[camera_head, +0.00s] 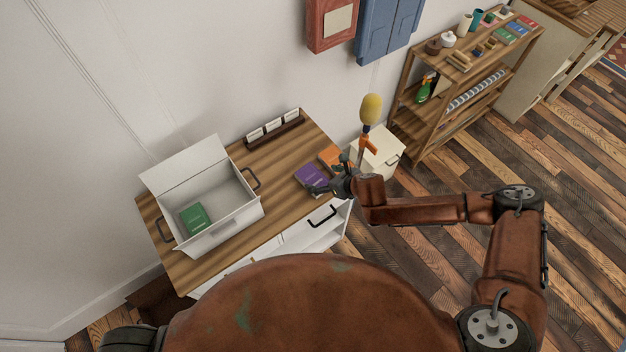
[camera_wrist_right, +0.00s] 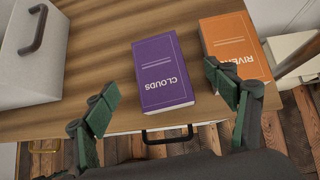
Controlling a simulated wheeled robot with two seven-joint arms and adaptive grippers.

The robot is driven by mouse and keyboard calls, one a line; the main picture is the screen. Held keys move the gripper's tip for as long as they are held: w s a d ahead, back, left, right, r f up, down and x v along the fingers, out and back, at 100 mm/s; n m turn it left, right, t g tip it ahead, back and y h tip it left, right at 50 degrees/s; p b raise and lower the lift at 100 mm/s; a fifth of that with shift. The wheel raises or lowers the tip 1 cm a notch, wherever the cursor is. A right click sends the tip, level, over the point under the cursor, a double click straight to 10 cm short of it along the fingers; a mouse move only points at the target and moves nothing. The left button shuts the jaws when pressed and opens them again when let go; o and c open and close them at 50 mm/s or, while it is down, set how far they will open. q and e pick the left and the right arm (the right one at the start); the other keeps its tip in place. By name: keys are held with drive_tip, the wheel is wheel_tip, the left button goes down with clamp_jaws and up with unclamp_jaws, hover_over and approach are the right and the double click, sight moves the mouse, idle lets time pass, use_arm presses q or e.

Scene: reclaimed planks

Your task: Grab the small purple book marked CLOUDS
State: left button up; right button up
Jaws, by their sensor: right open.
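The small purple book (camera_head: 311,178) lies flat on the right part of the wooden desk top, near its front edge. In the right wrist view the purple book (camera_wrist_right: 163,74) shows the word CLOUDS, upside down, and sits between and beyond my fingertips. My right gripper (camera_head: 329,179) is at the desk's front right, close to the book. In the wrist view my right gripper (camera_wrist_right: 163,95) is open, with green fingers apart and nothing between them. My left gripper does not show.
An orange book (camera_wrist_right: 236,48) lies just right of the purple one, close to the right finger. A white open box (camera_head: 225,226) with a green book (camera_head: 193,218) inside stands on the desk's left. A label rack (camera_head: 273,128) sits at the back. A shelf (camera_head: 408,120) stands to the right.

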sight(314, 178)
drive_tip(key=shift+w+f, duration=0.25)
drive_tip(key=x, duration=0.4)
drive_tip(key=s+b+x, duration=0.1)
drive_tip(key=x, duration=0.1)
drive_tip(key=shift+w+f, duration=0.1)
drive_tip(key=shift+f, duration=0.3)
drive_tip(key=shift+w+a+f, duration=0.3)
drive_tip(key=shift+c, duration=0.6)
drive_tip(key=c, duration=1.3)
